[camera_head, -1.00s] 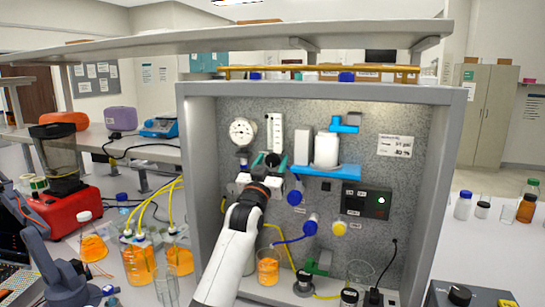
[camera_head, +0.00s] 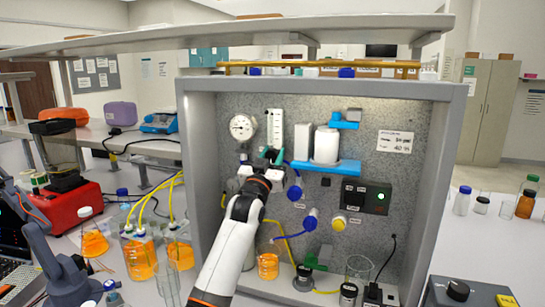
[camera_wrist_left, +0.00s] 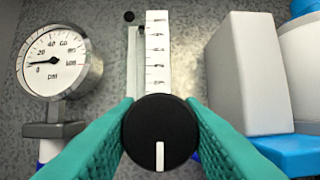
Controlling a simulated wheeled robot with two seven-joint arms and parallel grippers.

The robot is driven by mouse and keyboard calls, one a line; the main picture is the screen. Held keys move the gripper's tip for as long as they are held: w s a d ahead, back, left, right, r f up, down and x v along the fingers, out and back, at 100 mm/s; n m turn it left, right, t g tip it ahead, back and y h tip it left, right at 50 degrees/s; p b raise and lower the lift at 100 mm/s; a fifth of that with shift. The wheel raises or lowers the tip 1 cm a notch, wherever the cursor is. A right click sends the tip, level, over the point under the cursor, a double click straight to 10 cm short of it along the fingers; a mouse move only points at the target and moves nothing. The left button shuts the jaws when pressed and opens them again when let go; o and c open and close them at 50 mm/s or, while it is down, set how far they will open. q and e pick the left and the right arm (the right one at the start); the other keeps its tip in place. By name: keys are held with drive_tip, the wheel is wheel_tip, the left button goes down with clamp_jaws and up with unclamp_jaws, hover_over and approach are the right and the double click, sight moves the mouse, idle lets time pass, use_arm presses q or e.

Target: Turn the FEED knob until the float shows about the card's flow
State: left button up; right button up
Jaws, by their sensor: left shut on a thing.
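My left gripper (camera_wrist_left: 160,138) has its green fingers shut on the sides of a round black knob (camera_wrist_left: 160,130). The knob's white mark points straight down in the wrist view. Right behind it stands the white flow scale (camera_wrist_left: 157,50), with a grey tube along its left side; I cannot make out the float. The scale also shows in the head view (camera_head: 275,128), where the gripper hides the knob. The white card (camera_head: 395,141) is on the panel's right; its writing is too small to read. My right gripper is not in view.
A round pressure gauge (camera_wrist_left: 53,62) sits left of the scale, needle near zero. A white block (camera_wrist_left: 247,75) and blue bracket (camera_head: 338,168) stand close on the right. Blue valves (camera_head: 295,191), a black control box (camera_head: 366,197) and a beaker of orange liquid (camera_head: 268,265) are lower.

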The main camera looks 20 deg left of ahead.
use_arm(q)
drive_tip(key=m+h+p, duration=0.1)
drive_tip(key=m+h, duration=0.1)
drive_tip(key=m, duration=0.2)
drive_tip(key=shift+a+r, duration=0.1)
drive_tip(key=m+g+h+p, duration=0.1)
drive_tip(key=m+h+p, duration=0.1)
drive_tip(key=m, duration=0.2)
drive_tip(key=shift+r, duration=0.15)
drive_tip(key=m+g+h+p, duration=0.1)
drive_tip(key=m+p, duration=0.2)
drive_tip(key=m+g+h+p, duration=0.1)
drive_tip(key=m+p, duration=0.2)
drive_tip(key=m+g+p, duration=0.1)
drive_tip(key=m+p, duration=0.2)
drive_tip(key=m, duration=0.1)
drive_tip(key=shift+g+h, duration=0.3)
drive_tip(key=shift+h, duration=0.1)
drive_tip(key=m+g+p, duration=0.1)
drive_tip(key=m, duration=0.2)
drive_tip(key=shift+f+m+g+y, duration=0.2)
drive_tip(key=shift+m+g, duration=0.15)
drive_tip(key=shift+m, duration=0.65)
drive_tip(key=shift+f+m+g+y, duration=0.1)
drive_tip(key=shift+m+g+y, duration=0.2)
drive_tip(key=shift+m, duration=0.7)
drive_tip(key=o, duration=0.9)
drive_tip(key=shift+o, duration=0.2)
